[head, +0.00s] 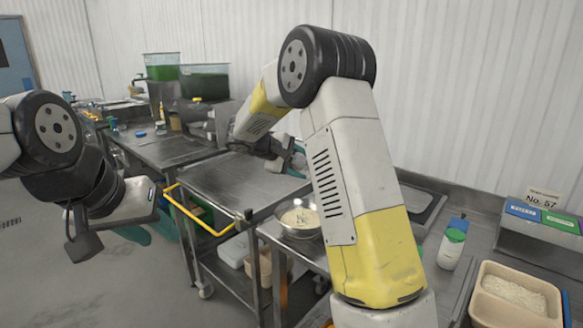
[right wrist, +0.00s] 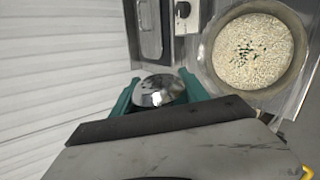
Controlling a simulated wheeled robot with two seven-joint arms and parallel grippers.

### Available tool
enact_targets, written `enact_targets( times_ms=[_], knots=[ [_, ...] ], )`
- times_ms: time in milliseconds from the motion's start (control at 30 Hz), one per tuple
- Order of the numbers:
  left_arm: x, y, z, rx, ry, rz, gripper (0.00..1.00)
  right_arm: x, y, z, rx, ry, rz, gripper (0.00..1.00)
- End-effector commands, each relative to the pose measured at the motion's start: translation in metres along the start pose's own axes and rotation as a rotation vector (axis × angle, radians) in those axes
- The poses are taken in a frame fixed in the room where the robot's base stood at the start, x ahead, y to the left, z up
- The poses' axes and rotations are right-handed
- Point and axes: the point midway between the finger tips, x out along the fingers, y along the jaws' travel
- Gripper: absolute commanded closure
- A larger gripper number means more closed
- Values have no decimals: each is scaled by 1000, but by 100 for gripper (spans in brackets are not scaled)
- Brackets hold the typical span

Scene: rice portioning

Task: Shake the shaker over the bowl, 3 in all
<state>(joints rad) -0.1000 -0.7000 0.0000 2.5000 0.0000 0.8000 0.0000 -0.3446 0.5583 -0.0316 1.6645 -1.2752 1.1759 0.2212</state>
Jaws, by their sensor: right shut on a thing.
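My right gripper (right wrist: 158,92) is shut on the shaker (right wrist: 160,90), whose shiny rounded metal end shows between the green fingers in the right wrist view. In the head view the right gripper (head: 290,160) is partly hidden by its own arm, and I cannot make out the shaker there. The metal bowl (head: 300,234) stands on the counter edge with pale rice in it. In the right wrist view the bowl (right wrist: 302,62) is to the right of the shaker, and dark green flecks lie on the rice. My left gripper (head: 145,230) hangs at the left, away from the bowl; its opening is unclear.
A steel cart (head: 225,175) with a yellow handle (head: 205,222) stands left of the bowl. Green-filled tubs (head: 205,82) stand at the back.

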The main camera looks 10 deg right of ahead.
Motion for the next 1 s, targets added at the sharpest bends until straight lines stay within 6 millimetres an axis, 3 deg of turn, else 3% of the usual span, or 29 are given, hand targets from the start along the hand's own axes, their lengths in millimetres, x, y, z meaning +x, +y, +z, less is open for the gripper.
enact_targets(
  times_ms=[700, 1000],
  knots=[
    [0, 0, 0, 0, 0, 0, 64, -13, 17, 4, -1025, -705, 1, 91],
    [0, 0, 0, 0, 0, 0, 64, -14, 21, 5, -1126, -771, -3, 91]
  ],
)
